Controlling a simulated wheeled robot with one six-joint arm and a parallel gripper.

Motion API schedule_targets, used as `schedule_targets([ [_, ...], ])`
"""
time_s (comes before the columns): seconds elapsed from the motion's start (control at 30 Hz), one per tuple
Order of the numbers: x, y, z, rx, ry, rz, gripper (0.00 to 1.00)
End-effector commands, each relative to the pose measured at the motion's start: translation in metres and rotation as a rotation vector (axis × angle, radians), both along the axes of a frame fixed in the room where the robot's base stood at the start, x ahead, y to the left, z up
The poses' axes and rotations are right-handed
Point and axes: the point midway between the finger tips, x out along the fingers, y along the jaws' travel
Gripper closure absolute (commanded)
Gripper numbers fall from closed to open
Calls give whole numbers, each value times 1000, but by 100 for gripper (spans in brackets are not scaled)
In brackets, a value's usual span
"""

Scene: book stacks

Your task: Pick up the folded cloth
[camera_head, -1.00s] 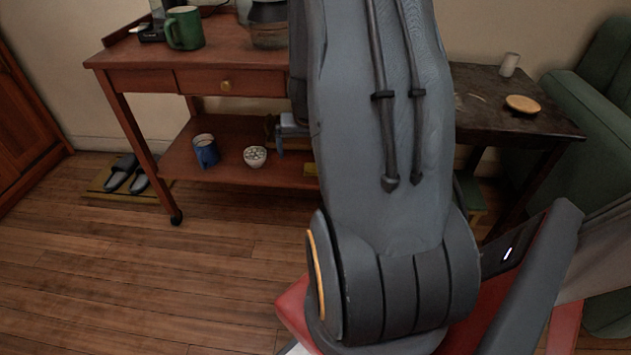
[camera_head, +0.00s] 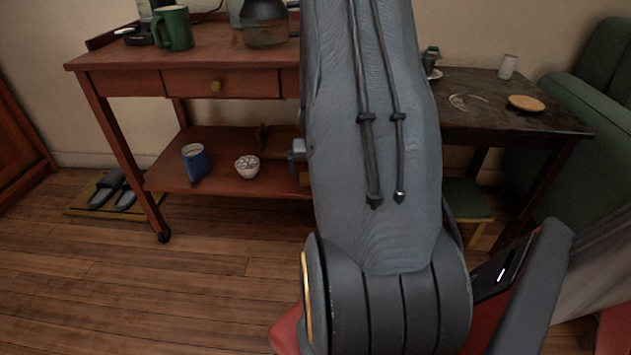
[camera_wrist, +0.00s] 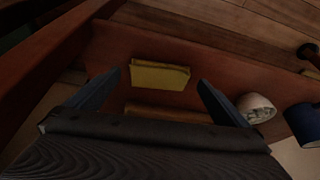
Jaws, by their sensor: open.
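The folded cloth (camera_wrist: 160,76) is a flat yellow rectangle lying on the reddish-brown lower shelf (camera_wrist: 215,75) of the wooden cart. In the wrist view it lies between the lines of my two fingers, a little beyond them. My gripper (camera_wrist: 160,82) is open and empty, its two dark blue fingers spread to the left and right of the cloth. I cannot tell the gap between fingers and cloth. In the head view my arm hides nearly all of the cloth and most of my gripper.
A white patterned bowl (camera_head: 247,166) and a blue mug (camera_head: 195,161) stand on the lower shelf; the bowl (camera_wrist: 256,108) is close beside my right finger. A wooden object (camera_wrist: 165,113) lies near the cloth. The cart's upper top (camera_head: 215,52) overhangs the shelf. A dark table (camera_head: 490,115) stands at right.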

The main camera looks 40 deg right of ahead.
Motion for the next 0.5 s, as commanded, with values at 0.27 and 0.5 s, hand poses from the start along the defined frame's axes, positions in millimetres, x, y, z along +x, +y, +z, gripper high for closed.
schedule_targets([
  [0.27, 10, -10, -31, 0, 0, 0, 0],
  [0.5, 11, -11, -33, 0, 0, 0, 0],
])
